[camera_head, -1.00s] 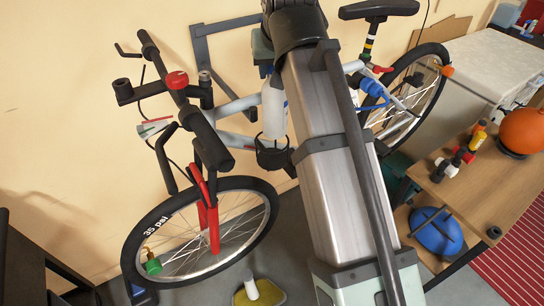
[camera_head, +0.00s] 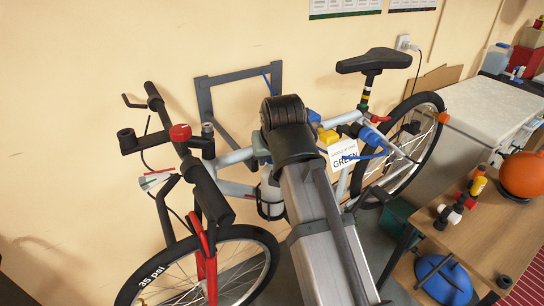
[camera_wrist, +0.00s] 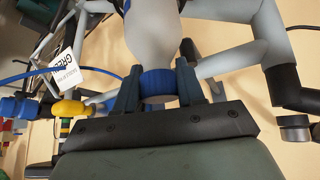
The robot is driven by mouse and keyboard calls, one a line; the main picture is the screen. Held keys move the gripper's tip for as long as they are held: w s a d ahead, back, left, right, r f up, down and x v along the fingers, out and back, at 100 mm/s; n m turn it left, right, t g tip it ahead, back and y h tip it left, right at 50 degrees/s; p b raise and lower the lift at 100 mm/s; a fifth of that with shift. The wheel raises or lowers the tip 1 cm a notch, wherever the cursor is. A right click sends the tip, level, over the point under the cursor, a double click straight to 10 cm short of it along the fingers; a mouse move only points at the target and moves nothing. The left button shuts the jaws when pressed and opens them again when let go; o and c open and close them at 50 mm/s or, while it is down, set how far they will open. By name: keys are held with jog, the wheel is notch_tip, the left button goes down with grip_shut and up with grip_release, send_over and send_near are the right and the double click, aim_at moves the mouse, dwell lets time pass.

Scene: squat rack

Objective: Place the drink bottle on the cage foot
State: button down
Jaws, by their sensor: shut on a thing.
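The drink bottle is white with a blue cap. In the wrist view its blue cap (camera_wrist: 158,86) is between the fingers of my gripper (camera_wrist: 158,72), which is shut on it. The white body (camera_wrist: 150,32) extends away beyond the fingertips. In the head view the bottle (camera_head: 268,184) stands roughly upright in the dark bottle cage (camera_head: 270,211) on the bike frame. The cage's bars cross in front of its lower part. My arm hides the cap and most of the gripper there. I cannot tell whether the bottle's base touches the cage foot.
The bicycle's handlebar (camera_head: 208,190) is left of the cage, and its saddle (camera_head: 374,61) is to the upper right. A white tag (camera_head: 343,155) and yellow and blue parts sit close right of my wrist.

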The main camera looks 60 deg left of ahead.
jog(key=shift+c, duration=1.9)
grip_release()
jog(key=v, duration=1.2)
